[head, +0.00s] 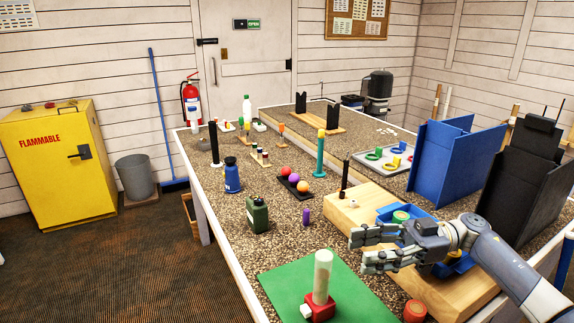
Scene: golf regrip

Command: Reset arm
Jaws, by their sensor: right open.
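My right gripper (360,250) comes in from the lower right on my right arm. Its fingers point left, spread apart, with nothing between them. It is above the front of the wooden block (455,290) and hides part of it. A blue tray (388,211) with a green round piece (400,216) shows just behind the gripper. A red clamp (318,308) holding an upright pale tube (323,275) stands on the green mat (283,272), to the left of and nearer than the gripper. My left gripper does not show.
A green bottle (258,216), a blue bottle (232,176) and a black tray of balls (292,186) stand on the speckled table. Tall blue panels (440,160) and a black rack (525,185) stand at right. A red round piece (415,311) sits at the front.

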